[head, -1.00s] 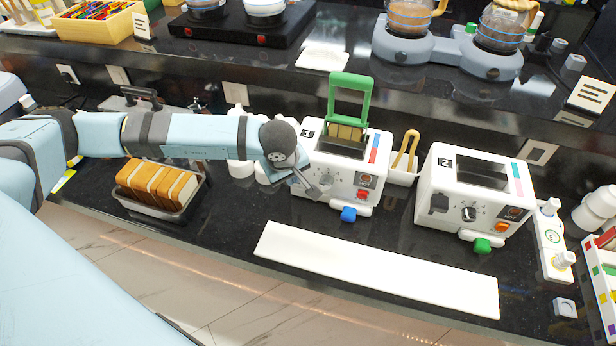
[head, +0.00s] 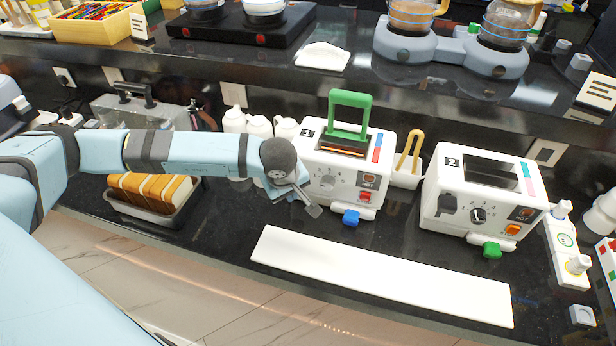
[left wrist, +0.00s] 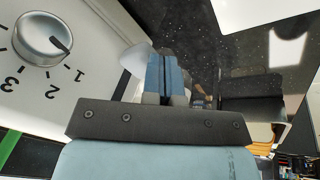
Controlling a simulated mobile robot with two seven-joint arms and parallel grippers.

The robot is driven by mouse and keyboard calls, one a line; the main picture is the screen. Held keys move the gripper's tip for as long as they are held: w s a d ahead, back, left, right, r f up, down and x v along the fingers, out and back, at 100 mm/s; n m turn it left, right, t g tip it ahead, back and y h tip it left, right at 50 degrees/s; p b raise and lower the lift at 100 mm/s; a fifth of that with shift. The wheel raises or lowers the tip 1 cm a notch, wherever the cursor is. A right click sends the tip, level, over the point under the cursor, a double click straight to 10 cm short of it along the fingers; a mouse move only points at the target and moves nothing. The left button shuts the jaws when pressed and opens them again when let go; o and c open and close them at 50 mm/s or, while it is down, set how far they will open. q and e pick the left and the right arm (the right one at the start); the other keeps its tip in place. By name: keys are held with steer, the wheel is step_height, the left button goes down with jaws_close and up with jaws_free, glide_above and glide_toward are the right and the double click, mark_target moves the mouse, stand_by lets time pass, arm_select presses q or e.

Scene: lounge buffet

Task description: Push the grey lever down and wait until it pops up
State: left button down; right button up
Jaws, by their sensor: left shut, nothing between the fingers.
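The white toaster marked 1 (head: 385,150) stands on the black counter. A green-handled rack (head: 350,100) sits in its slot, with bread only just showing at the slot. My left gripper (head: 313,208) is shut and empty, low at the toaster's front left, fingers pointing down and right. The toaster's grey lever is not clearly visible; my gripper and wrist cover that part of the front. In the left wrist view the shut fingers (left wrist: 166,78) are beside the toaster's front, near the numbered dial (left wrist: 45,40). I cannot tell whether they touch the lever. My right gripper is not in view.
A second white toaster (head: 510,180) with a dark grey lever (head: 446,204) stands to the right. A long white board (head: 380,278) lies in front. A bread tray (head: 150,213) is at left, white bottles (head: 259,126) behind my wrist. A tongs holder (head: 405,178) stands between the toasters.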

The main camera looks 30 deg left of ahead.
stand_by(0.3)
arm_select(q)
step_height(320, 180, up, 12)
steer(key=p, duration=0.5)
steer(key=shift+p, duration=0.3)
